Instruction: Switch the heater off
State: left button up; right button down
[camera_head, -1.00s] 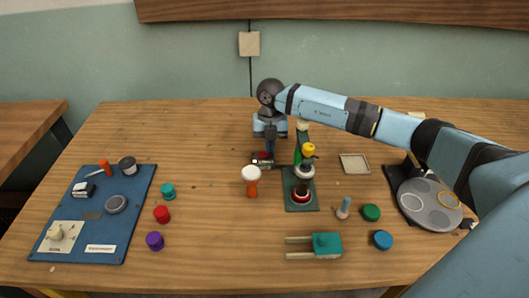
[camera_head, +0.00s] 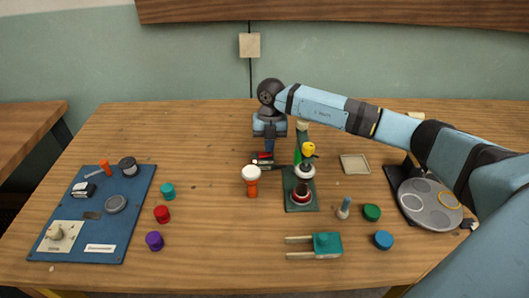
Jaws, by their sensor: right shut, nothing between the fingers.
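A blue board (camera_head: 128,215) lies flat at the left of the table. It carries a cream plate with a knob (camera_head: 57,233), a black-and-white switch-like part (camera_head: 83,189), an orange-tipped lever (camera_head: 104,167), a dark round knob (camera_head: 127,163), a grey disc (camera_head: 116,204) and a white label (camera_head: 99,248) too small to read. I cannot tell which part belongs to the heater. My right gripper (camera_head: 262,161) points down at the table's middle, shut and empty, well right of the board. It is just behind an orange-and-white goblet drum (camera_head: 252,188). My left gripper is not in view.
A green stand (camera_head: 301,204) with a dark and white figure is right of the drum. Teal, red and purple pieces (camera_head: 162,214) lie beside the board. A teal block with prongs (camera_head: 327,244), a grey disc tray (camera_head: 428,206) and a square tray (camera_head: 355,163) are to the right.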

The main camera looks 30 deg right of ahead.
aim_at(270, 155)
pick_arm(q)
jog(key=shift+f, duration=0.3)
pick_arm(e)
jog(key=shift+s+a+f+g, duration=0.15)
jog(key=shift+s+f, duration=0.1)
jog(key=shift+f, duration=0.3)
jog(key=shift+s+a+f+g, duration=0.1)
jog(key=shift+s+f, duration=0.15)
jog(key=shift+f, duration=0.35)
jog(key=shift+s+a+f+g, duration=0.15)
jog(key=shift+s+f, duration=0.1)
jog(key=shift+f, duration=0.3)
jog(key=shift+w+d+r+p, duration=0.1)
jog(key=shift+r+p, duration=0.85)
jog(key=shift+p, duration=0.05)
jog(key=shift+w+d+r+p, duration=0.1)
jog(key=shift+w+r+p, duration=0.1)
jog(key=shift+r+p, duration=0.7)
notch_tip(270, 155, up, 3)
jog(key=shift+f+p, duration=0.15)
jog(key=shift+p, duration=0.65)
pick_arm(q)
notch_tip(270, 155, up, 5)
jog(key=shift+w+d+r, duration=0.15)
pick_arm(e)
jog(key=shift+w+d+r, duration=0.1)
jog(key=shift+d+r, duration=0.05)
jog(key=shift+r, duration=0.2)
